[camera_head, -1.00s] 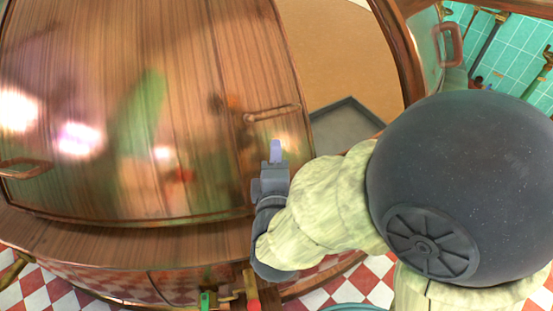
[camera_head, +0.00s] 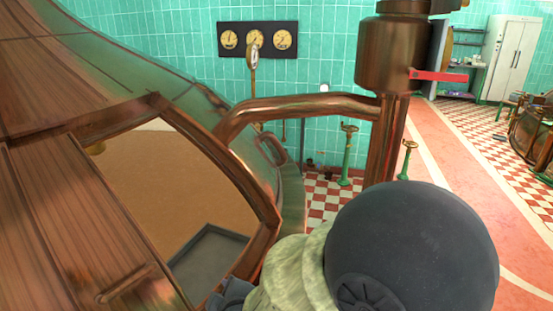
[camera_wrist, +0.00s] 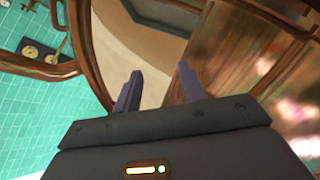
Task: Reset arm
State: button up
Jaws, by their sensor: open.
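My gripper (camera_wrist: 158,88) shows in the wrist view with its two fingers apart and nothing between them. In the head view my arm is at the lower right, and the gripper end is mostly hidden or cut off at the bottom edge. The copper kettle (camera_head: 50,200) fills the left of the head view. Its hatch opening (camera_head: 170,185) shows a tan inside with a dark grey tray-like frame (camera_head: 205,265).
A sliding hatch door with a handle (camera_head: 125,283) is left of the opening. A copper pipe (camera_head: 310,106) runs to a column at right. Green valves (camera_head: 346,155) stand behind on a checkered floor. Gauges (camera_head: 257,39) hang on the tiled wall. A pinkish walkway (camera_head: 450,190) lies open at right.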

jog(key=s+d+m+g+h+p, duration=0.1)
jog(key=s+d+m+g+h, duration=0.1)
jog(key=d+m, duration=0.5)
jog(key=s+d+m+g+h+p, duration=0.2)
jog(key=d+m+g, duration=0.3)
jog(key=d, duration=1.5)
jog(key=s+m+h, duration=0.1)
jog(key=m, duration=0.2)
jog(key=shift+r, duration=0.2)
jog(key=shift+s, duration=0.1)
jog(key=shift+c, duration=0.5)
